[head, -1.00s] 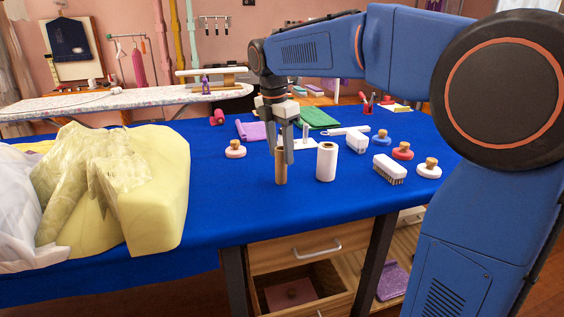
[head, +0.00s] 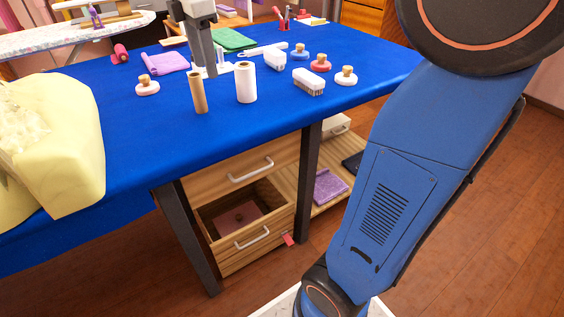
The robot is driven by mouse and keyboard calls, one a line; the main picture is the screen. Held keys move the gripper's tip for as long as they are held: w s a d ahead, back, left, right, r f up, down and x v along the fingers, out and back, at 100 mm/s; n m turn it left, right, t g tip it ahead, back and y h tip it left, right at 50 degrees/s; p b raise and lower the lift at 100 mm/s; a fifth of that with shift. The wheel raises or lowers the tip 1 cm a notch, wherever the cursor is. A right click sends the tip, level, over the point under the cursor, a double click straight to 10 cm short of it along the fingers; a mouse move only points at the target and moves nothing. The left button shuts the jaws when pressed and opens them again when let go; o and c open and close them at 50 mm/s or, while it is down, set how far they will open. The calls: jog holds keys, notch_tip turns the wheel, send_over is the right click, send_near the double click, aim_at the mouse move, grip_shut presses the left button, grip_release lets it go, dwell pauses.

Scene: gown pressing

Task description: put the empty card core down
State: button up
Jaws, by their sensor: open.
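The empty card core (head: 198,93), a plain brown tube, stands upright on the blue-covered table (head: 150,130) near its front edge. My gripper (head: 209,70) is above and behind it, to its right, with its fingers pointing down. It is open and apart from the core. A white roll (head: 246,83) stands upright just right of the core.
Brushes (head: 309,82) and several wooden-knobbed pads (head: 346,76) stand to the right. Yellow garment (head: 60,130) covers the table's left end. Below, a drawer (head: 240,210) stands open. The table front by the core is clear.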

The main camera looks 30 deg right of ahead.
jog(key=s+d+f+m+t, duration=0.1)
jog(key=s+d+f+m, duration=0.2)
jog(key=s+f+m, duration=0.6)
jog(key=s+d+f+m+t, duration=0.2)
jog(key=s+f+m, duration=0.7)
jog(key=s, duration=0.7)
notch_tip(320, 180, down, 2)
jog(key=shift+d+f+m+t+y, duration=0.15)
jog(key=shift+d+m+t+y, duration=0.2)
jog(key=shift+d, duration=0.55)
jog(key=shift+o, duration=0.2)
jog(key=shift+s, duration=0.1)
